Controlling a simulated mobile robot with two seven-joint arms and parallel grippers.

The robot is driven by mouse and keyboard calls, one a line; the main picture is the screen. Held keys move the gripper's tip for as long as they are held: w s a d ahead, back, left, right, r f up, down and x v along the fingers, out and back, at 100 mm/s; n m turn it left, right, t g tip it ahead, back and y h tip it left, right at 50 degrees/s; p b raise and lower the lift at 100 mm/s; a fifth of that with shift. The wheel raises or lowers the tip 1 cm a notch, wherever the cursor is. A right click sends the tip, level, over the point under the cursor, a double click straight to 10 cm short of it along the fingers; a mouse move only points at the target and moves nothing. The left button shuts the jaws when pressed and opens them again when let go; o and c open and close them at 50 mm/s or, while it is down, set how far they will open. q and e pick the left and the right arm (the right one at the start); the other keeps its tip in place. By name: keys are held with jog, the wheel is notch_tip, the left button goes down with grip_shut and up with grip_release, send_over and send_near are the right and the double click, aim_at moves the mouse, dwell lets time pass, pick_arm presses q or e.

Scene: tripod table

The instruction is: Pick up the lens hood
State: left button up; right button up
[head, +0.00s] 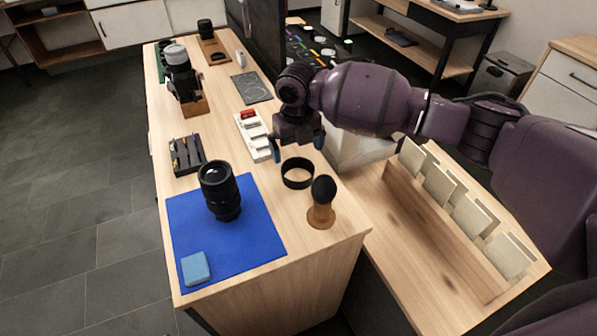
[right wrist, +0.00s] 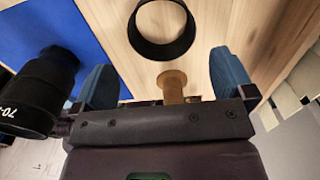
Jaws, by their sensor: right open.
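The lens hood, a short black open ring (head: 298,184), lies on the wooden table to the right of the blue mat. My right gripper (head: 298,147) is open and empty above the table, just behind the ring in the head view. My left gripper is not in view.
A large black lens (head: 220,192) stands on the blue mat (head: 260,240) with a blue cloth block (head: 195,268). A black-tipped brush on a wooden base (head: 321,215) stands close in front of the ring. White and red boxes (head: 254,135) lie behind left.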

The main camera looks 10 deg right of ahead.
aim_at(298, 178)
jog(key=shift+d+f, duration=0.1)
jog(key=shift+f, duration=3.85)
jog(key=c, duration=0.7)
